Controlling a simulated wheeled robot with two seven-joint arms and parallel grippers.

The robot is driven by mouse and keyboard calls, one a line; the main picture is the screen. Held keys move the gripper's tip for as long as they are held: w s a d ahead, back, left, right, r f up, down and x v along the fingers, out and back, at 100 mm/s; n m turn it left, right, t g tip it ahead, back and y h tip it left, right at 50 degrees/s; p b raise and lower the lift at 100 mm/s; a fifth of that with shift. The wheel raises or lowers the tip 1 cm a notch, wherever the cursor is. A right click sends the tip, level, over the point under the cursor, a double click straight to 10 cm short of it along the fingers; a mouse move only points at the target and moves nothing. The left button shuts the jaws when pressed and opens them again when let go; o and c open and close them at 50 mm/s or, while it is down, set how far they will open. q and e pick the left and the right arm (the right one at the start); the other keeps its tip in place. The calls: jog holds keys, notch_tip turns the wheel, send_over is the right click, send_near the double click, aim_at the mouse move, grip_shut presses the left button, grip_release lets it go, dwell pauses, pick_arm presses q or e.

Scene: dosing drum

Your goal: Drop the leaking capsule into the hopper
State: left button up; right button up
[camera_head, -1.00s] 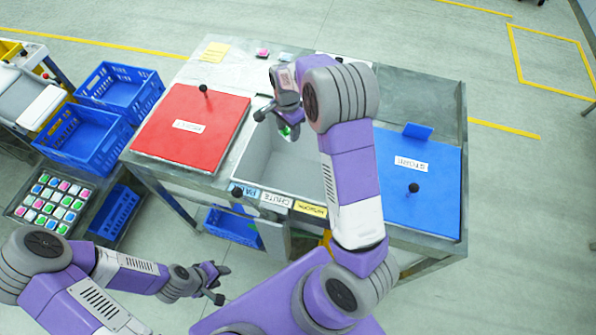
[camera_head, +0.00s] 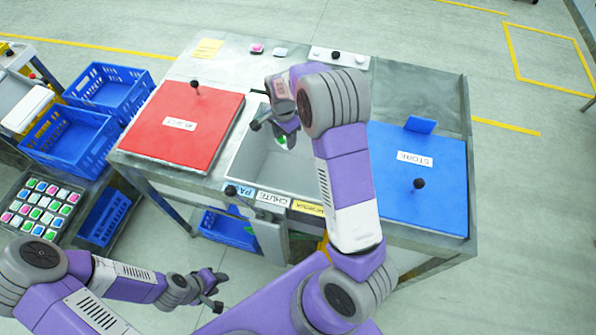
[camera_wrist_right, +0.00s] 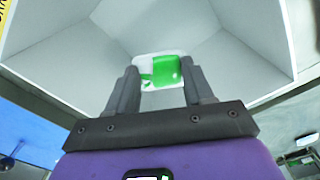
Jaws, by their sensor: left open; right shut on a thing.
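The hopper (camera_head: 252,160) is the open grey well in the bench, between a red lid and a blue lid. My right gripper (camera_head: 276,131) is over its opening, pointing down. It is shut on a white and green capsule (camera_wrist_right: 158,71), and the hopper's pale sloping walls (camera_wrist_right: 95,48) show around and beyond it in the wrist view. In the head view only a small green part of the capsule (camera_head: 284,141) shows below the fingers. Whether it leaks is not clear. My left gripper (camera_head: 218,290) is open and empty, in front of the bench at lower left.
The red lid (camera_head: 205,103) and the blue lid (camera_head: 440,195) have black knobs. A panel with a black knob (camera_head: 335,55) is at the back. Blue crates (camera_head: 70,140) and a tray of several coloured capsules (camera_head: 38,207) stand at left.

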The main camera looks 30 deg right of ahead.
jog(key=o, duration=1.1)
jog(key=shift+c, duration=0.2)
notch_tip(320, 180, up, 8)
jog(key=shift+f+p, duration=0.2)
jog(key=shift+p, duration=0.35)
